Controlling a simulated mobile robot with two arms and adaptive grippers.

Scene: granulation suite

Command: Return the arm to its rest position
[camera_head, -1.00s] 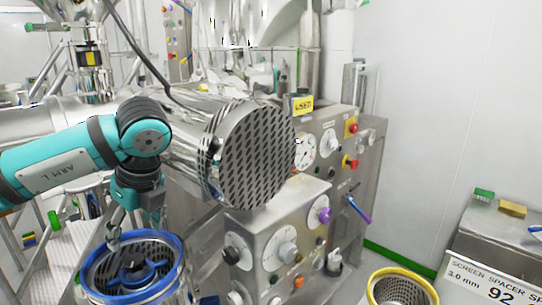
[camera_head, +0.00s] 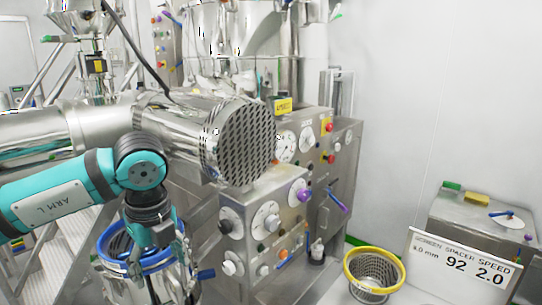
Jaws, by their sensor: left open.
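I see nothing held in the jaws, though the fingertips are partly unclear. My right gripper is not in view.
A large steel cylinder with a perforated end (camera_head: 245,142) lies close behind the wrist. A control panel (camera_head: 262,225) with knobs stands right of the gripper. A yellow-rimmed screen basket (camera_head: 373,270) and a sign (camera_head: 462,268) are at the lower right.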

